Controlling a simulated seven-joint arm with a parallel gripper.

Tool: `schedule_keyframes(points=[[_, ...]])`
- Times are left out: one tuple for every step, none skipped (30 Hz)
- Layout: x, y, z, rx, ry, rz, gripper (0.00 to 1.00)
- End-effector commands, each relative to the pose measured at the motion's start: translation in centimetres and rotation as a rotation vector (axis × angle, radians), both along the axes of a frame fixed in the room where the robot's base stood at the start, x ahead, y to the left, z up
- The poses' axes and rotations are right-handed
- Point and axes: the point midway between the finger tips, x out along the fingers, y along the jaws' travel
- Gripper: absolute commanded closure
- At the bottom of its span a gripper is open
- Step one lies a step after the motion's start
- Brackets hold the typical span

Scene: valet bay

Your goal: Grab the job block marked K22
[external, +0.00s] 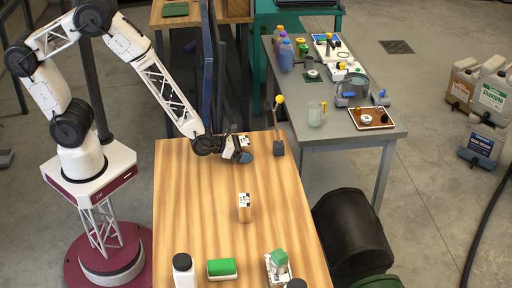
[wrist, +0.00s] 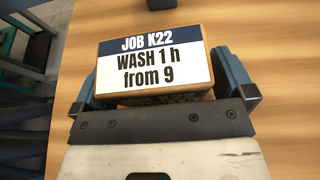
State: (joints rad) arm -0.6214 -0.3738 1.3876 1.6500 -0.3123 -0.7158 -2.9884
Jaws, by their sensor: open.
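The job block marked K22 (wrist: 153,63) is a tan block. Its white label with a dark blue band reads "JOB K22, WASH 1 h from 9" in the wrist view. It sits on the wooden table between the two blue fingers of my open gripper (wrist: 162,88). I cannot tell whether the fingers touch its sides. In the external view my gripper (external: 243,150) is low over the table's far part, with the K22 block (external: 244,140) small and partly hidden beside it.
Another tan labelled block (external: 244,209) stands mid-table, its text unreadable. A post with a yellow knob (external: 279,125) stands right of my gripper. A green sponge (external: 222,268), a white bottle (external: 184,270) and a tray (external: 278,270) are at the near edge.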

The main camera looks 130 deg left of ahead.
Motion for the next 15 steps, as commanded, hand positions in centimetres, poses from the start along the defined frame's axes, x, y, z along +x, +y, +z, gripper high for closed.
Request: schedule_keyframes(points=[[0.01, 0.01, 0.00, 0.000, 0.000, 0.000, 0.00], [0.00, 0.00, 0.00, 0.000, 0.000, 0.000, 0.00], [-0.01, 0.01, 0.00, 0.000, 0.000, 0.000, 0.00], [-0.01, 0.01, 0.00, 0.000, 0.000, 0.000, 0.00], [-0.01, 0.00, 0.00, 0.000, 0.000, 0.000, 0.00], [-0.01, 0.00, 0.00, 0.000, 0.000, 0.000, 0.00], [-0.01, 0.00, 0.00, 0.000, 0.000, 0.000, 0.00], [-0.01, 0.00, 0.00, 0.000, 0.000, 0.000, 0.00], [-0.01, 0.00, 0.00, 0.000, 0.000, 0.000, 0.00], [-0.01, 0.00, 0.00, 0.000, 0.000, 0.000, 0.00], [-0.01, 0.00, 0.00, 0.000, 0.000, 0.000, 0.00], [-0.01, 0.00, 0.01, 0.000, 0.000, 0.000, 0.00], [-0.01, 0.00, 0.00, 0.000, 0.000, 0.000, 0.00], [-0.01, 0.00, 0.00, 0.000, 0.000, 0.000, 0.00], [-0.01, 0.00, 0.00, 0.000, 0.000, 0.000, 0.03]])
